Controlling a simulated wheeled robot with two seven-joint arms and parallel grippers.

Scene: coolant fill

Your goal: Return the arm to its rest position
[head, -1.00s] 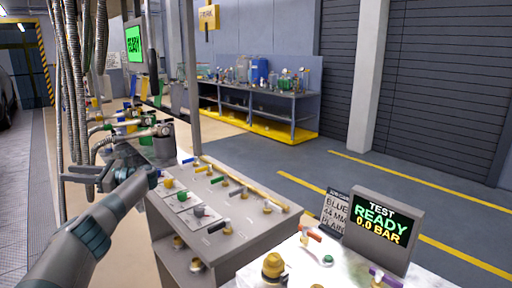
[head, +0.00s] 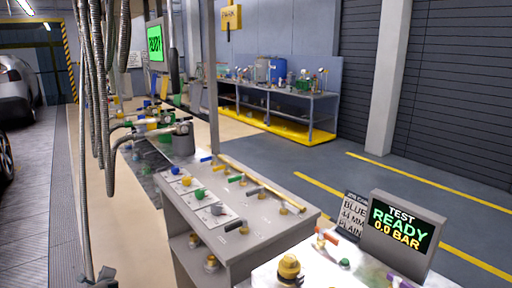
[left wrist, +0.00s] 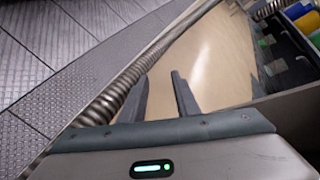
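My left gripper (left wrist: 161,85) shows in the left wrist view, with its two dark fingers apart and nothing held between them. Beyond the fingers are the tan floor strip and a ribbed metal hose (left wrist: 125,85), which passes close by on the left. In the head view my left arm no longer crosses the picture. My right gripper is in neither view.
Hanging hoses (head: 98,100) are at the left. A grey bench (head: 250,235) with coloured valves stands in the middle. A test screen (head: 403,232) reads READY, 0.0 BAR, beside a job card (head: 352,215). A back workbench (head: 285,92) stands beyond open floor.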

